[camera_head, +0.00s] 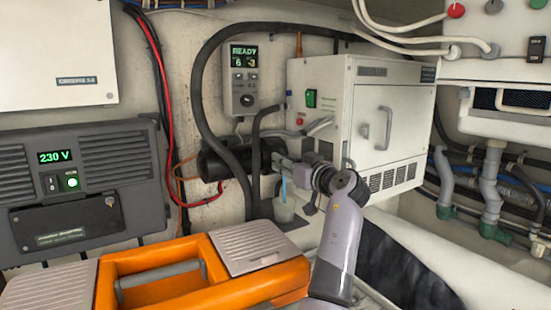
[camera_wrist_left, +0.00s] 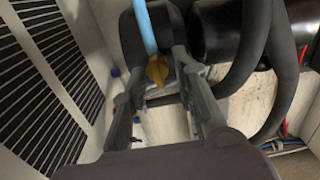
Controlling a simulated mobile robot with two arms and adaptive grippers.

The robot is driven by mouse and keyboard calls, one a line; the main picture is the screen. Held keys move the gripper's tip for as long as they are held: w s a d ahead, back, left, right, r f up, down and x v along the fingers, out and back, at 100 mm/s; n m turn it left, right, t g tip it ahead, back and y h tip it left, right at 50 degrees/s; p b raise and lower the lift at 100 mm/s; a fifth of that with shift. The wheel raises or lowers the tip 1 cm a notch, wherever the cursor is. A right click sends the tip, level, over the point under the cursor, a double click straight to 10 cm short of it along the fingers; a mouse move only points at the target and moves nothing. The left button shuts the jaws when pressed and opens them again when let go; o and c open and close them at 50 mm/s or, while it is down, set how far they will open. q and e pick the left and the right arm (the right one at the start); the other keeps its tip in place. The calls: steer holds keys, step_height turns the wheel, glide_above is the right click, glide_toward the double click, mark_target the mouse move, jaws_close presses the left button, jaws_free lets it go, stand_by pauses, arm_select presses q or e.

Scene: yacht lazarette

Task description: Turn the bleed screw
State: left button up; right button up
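The bleed screw (camera_wrist_left: 157,70) is a small brass-yellow winged piece with a light blue tube (camera_wrist_left: 145,25) at it, in the left wrist view. It sits by a black cylindrical housing (camera_head: 222,160), seen in the head view. My left gripper (camera_wrist_left: 162,82) is open, with one finger on each side of the screw and a visible gap to each finger. In the head view the left gripper (camera_head: 282,164) is at the right end of the housing, and the screw is hidden or too small to make out. My right gripper is not in view.
A clear cup (camera_head: 284,211) stands below the gripper, under the blue tube. Thick black hoses (camera_head: 203,95) loop close around the housing. A white cabinet (camera_head: 345,110) stands close at the right. An orange toolbox (camera_head: 150,290) fills the front left.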

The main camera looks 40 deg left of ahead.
arm_select(q)
steer(key=shift+d+r, duration=0.1)
steer(key=shift+d, duration=0.1)
steer(key=shift+c, duration=0.6)
jaws_close()
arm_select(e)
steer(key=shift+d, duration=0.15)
